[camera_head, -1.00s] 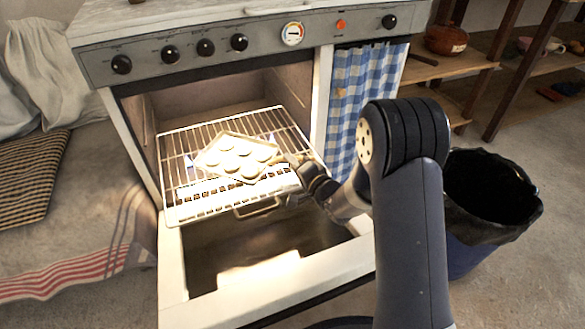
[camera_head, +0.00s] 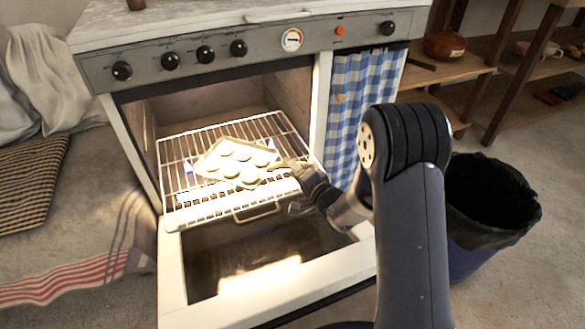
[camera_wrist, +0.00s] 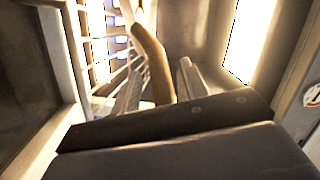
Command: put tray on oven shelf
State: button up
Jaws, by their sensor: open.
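The pale tray (camera_head: 203,166), with several round pieces on it, lies on the wire oven shelf (camera_head: 172,146) inside the open oven. In the head view its right side points toward my gripper (camera_head: 293,167), which is at the shelf's right front. In the wrist view a brown curved handle (camera_wrist: 154,62) runs between the two fingers of my gripper (camera_wrist: 160,88). The fingers are open, with a visible gap beside the handle on the right. The shelf's wires show at the left of the wrist view. The fingertips are small and partly washed out in the head view.
The oven door (camera_head: 330,275) is folded down below the shelf. The oven's right wall and a checked curtain (camera_head: 362,95) stand close to my arm. A black-lined bin (camera_head: 490,205) stands on the floor at right. A striped cloth (camera_head: 60,280) lies at left.

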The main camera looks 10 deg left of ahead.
jog(key=p+v, duration=0.3)
jog(key=v, duration=0.8)
jog(key=shift+r, duration=0.1)
